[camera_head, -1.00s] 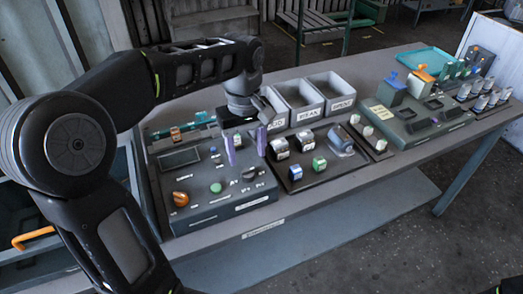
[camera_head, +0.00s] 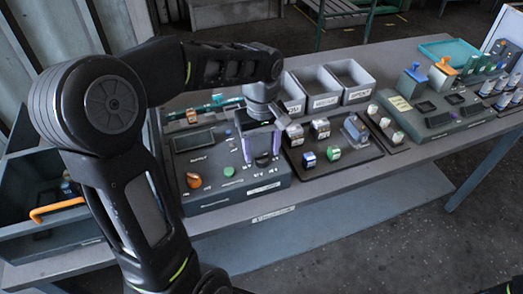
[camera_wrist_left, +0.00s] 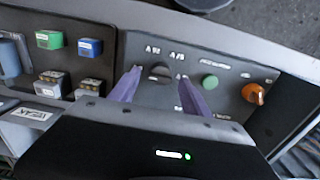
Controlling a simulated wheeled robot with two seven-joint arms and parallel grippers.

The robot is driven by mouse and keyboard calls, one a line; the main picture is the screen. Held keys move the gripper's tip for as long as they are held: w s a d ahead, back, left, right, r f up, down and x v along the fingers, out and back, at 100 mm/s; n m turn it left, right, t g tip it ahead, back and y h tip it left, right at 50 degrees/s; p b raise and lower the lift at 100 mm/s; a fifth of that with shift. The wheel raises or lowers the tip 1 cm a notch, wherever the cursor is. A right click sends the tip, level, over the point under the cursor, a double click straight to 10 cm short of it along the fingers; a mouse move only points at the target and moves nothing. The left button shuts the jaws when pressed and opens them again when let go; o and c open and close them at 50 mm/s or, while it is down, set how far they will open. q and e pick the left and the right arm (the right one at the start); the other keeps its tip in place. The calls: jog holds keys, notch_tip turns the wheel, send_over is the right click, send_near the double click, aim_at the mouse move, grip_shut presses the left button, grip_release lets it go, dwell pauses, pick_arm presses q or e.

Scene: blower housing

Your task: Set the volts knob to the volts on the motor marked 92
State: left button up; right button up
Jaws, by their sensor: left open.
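The supply panel (camera_head: 225,198) is a dark box with a screen, knobs and buttons. A dark round knob (camera_head: 263,160) sits on its right half; it also shows in the wrist view (camera_wrist_left: 160,72), with small blurred marks around it. My left gripper (camera_head: 262,152) is open, its purple fingers pointing down on either side of this knob. I cannot tell whether they touch it. In the wrist view the knob lies between the fingertips (camera_wrist_left: 158,78). Motors (camera_head: 320,128) stand on a dark tray right of the panel; no 92 is readable.
An orange knob (camera_head: 193,180) and a green button (camera_head: 229,171) sit left of the dark knob on the panel. Grey bins (camera_head: 322,103) stand behind the motors. A fixture with coloured handles (camera_head: 430,115) is farther right. The table's front strip is clear.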

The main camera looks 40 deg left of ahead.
pick_arm(q)
jog(key=shift+f, duration=0.7)
grip_shut()
